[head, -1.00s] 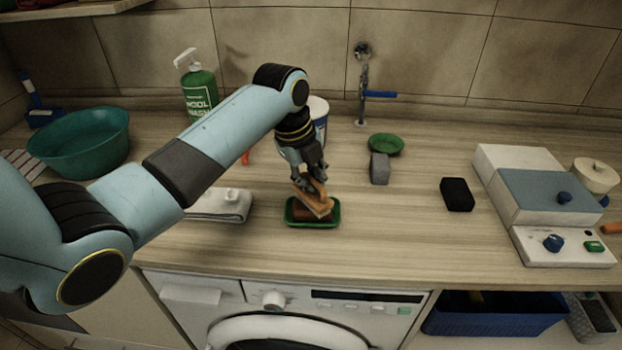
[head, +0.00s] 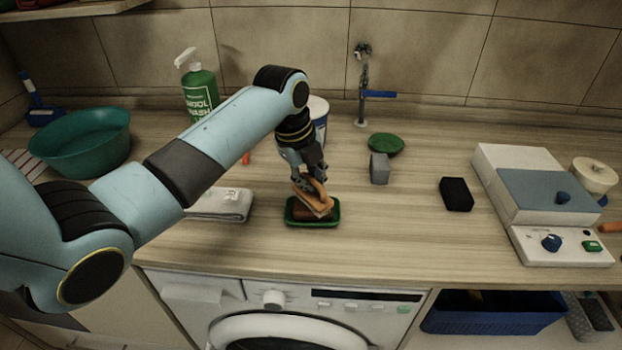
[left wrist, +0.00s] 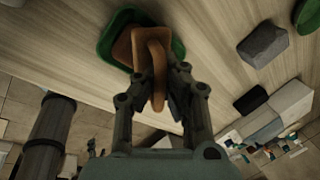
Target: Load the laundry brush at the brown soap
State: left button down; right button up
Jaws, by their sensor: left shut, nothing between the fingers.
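The laundry brush (head: 314,196) is orange-brown with a looped handle. It is tilted over the brown soap (head: 305,214), which lies in a green dish (head: 318,224) near the counter's front edge. The brush covers part of the soap, and its underside is hidden. My left gripper (head: 308,180) is above the dish, pointing down, with its fingertips at the brush handle. The left wrist view shows the brush handle (left wrist: 158,65) at the fingers, with the green dish (left wrist: 178,47) behind. The fingers are shut; their contact with the handle is unclear. My right gripper is not in view.
A teal basin (head: 92,146) and a folded cloth (head: 222,205) lie to the left. A green soap bottle (head: 199,92) and a white tub (head: 319,112) stand behind. A grey block (head: 379,170) and a black block (head: 456,194) lie to the right. Counter between them is clear.

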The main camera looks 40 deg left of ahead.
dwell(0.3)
pick_arm(q)
notch_tip(320, 180, up, 3)
jog(key=p, duration=0.3)
jog(key=shift+r, duration=2)
